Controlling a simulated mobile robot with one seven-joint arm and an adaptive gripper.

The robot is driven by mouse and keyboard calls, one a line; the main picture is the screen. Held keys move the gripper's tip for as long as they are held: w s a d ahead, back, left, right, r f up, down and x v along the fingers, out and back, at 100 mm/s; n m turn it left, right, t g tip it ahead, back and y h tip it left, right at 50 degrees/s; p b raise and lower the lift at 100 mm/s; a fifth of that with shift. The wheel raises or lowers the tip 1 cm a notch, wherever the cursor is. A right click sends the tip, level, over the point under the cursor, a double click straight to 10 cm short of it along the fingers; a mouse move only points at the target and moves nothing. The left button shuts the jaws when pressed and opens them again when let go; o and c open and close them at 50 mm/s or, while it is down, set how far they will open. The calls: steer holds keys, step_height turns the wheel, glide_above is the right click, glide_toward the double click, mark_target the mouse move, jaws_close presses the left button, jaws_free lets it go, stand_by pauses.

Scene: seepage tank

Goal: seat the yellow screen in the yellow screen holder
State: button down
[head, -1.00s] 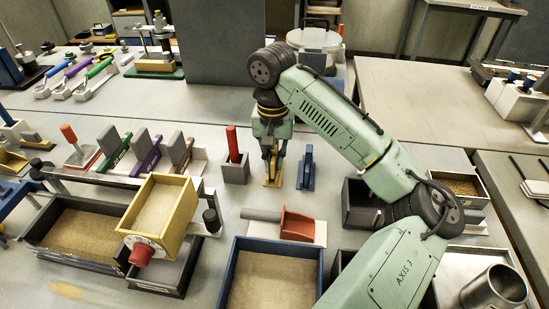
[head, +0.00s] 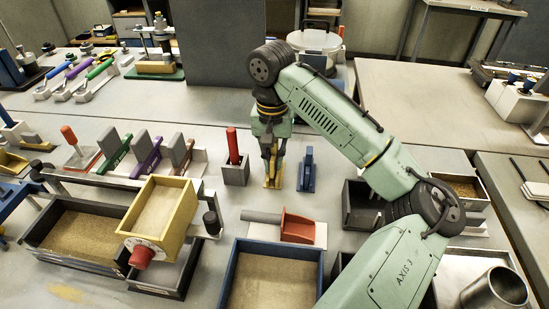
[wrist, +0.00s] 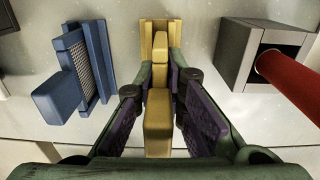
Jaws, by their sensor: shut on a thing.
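The yellow screen (wrist: 158,112) shows in the wrist view as a yellow block between my fingers. My gripper (wrist: 159,82) is shut on it. The yellow screen holder (wrist: 160,28) is the yellow frame just beyond and beneath it, and the two look in line. Fingers and block hide the screen's lower part, so I cannot tell how deep it sits. In the head view my gripper (head: 272,153) points down over the yellow holder (head: 272,183) on the table.
A blue screen piece (head: 306,170) stands close to the right of my gripper. A grey block with a red rod (head: 234,160) stands close to the left. A red scoop (head: 297,226) and a blue-rimmed sand tray (head: 236,262) lie nearer. Bare table shows farther right.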

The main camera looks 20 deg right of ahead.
mark_target(274, 153)
steer(key=shift+f, duration=0.5)
stand_by(0.6)
steer(key=shift+r, duration=0.5)
steer(key=shift+r, duration=2.5)
step_height(274, 153, down, 3)
steer(key=b, duration=0.2)
steer(key=shift+r+b, duration=0.2)
steer(key=shift+b, duration=0.1)
steer(key=shift+r, duration=0.1)
